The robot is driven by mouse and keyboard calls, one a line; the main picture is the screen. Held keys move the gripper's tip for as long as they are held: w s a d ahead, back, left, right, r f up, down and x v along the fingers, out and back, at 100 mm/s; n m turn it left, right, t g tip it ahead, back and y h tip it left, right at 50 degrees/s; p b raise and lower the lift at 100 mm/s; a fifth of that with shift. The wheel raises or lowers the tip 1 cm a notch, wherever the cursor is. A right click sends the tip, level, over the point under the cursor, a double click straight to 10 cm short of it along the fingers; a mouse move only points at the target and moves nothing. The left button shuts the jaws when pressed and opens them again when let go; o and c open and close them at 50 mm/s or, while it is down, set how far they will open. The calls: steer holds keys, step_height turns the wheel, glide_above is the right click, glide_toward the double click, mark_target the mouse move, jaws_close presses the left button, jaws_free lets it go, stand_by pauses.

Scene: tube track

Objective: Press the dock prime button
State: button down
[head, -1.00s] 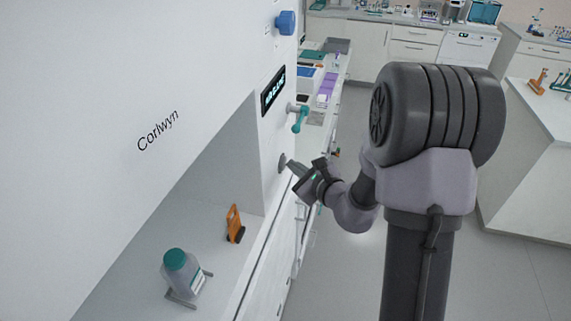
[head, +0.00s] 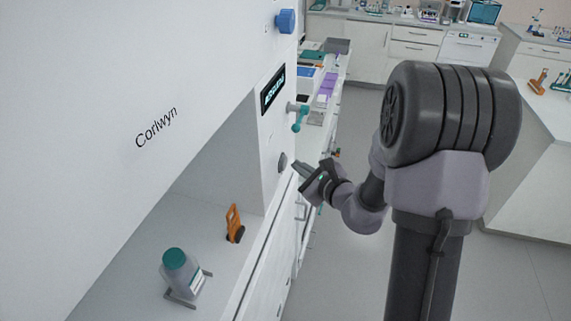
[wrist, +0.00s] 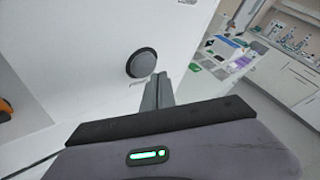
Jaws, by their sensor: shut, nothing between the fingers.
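The round grey button (head: 282,162) sits on the white front panel of the Corlwyn cabinet, below a small dark display (head: 273,91) with lit text too small to read. The closed fingers also show in the wrist view (wrist: 158,88).
A teal-handled valve (head: 299,117) sticks out from the panel above the button, and a blue knob (head: 286,22) is higher up. In the cabinet's recess stand a teal-capped bottle (head: 178,272) and an orange item (head: 234,223). Open floor lies to the right.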

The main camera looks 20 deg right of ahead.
steer(key=s+d, duration=0.1)
steer(key=d, duration=0.1)
steer(key=s+d, duration=0.1)
steer(key=d, duration=0.1)
steer(key=shift+s+b, duration=0.4)
stand_by(2.5)
